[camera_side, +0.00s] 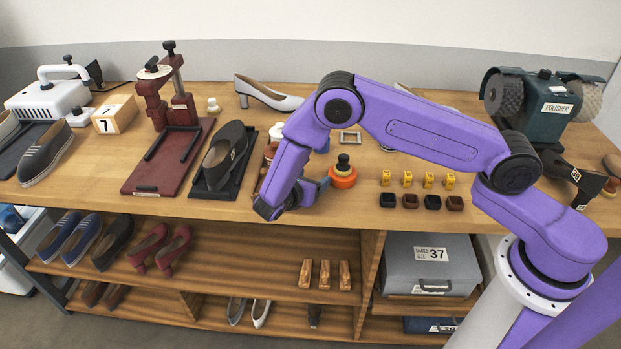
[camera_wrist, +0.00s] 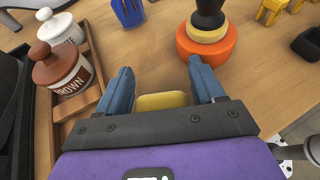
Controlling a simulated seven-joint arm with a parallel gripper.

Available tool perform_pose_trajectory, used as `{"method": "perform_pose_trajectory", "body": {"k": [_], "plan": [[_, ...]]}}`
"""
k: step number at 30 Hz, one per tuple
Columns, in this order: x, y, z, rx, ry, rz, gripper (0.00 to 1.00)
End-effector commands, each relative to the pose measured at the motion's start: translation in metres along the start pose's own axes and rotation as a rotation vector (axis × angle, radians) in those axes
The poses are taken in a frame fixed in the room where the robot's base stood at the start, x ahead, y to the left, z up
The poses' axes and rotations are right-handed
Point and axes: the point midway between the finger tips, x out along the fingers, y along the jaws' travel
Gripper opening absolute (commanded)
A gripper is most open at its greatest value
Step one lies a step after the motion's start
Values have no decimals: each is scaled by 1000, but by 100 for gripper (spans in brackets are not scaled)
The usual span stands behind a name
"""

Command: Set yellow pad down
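In the wrist view, the yellow pad (camera_wrist: 162,101) is a small rounded block between the two blue fingers of my gripper (camera_wrist: 163,88). Its ends meet the fingers' inner sides, so my gripper appears shut on it. Its lower part is hidden behind the gripper's dark front plate. In the side view, my gripper (camera_side: 318,188) is low over the front part of the bench (camera_side: 345,207), just left of an orange round tin (camera_side: 343,181). The pad cannot be made out there. I cannot tell whether it touches the bench.
The orange tin (camera_wrist: 206,45) carries a black-handled applicator close by the right finger. A wooden tray with brown (camera_wrist: 62,68) and white (camera_wrist: 62,28) lidded jars lies to the left. Small yellow blocks (camera_side: 407,179) and dark cups (camera_side: 432,202) stand farther right.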

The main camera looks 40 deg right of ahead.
Motion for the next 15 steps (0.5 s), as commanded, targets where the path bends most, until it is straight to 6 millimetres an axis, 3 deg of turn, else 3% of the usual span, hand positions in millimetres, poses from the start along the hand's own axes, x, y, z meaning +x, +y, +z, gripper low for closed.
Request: {"method": "perform_pose_trajectory", "body": {"k": [9, 15], "plan": [[-1, 0, 3, 1, 0, 0, 67], [-28, 1, 3, 0, 1, 4, 67]]}}
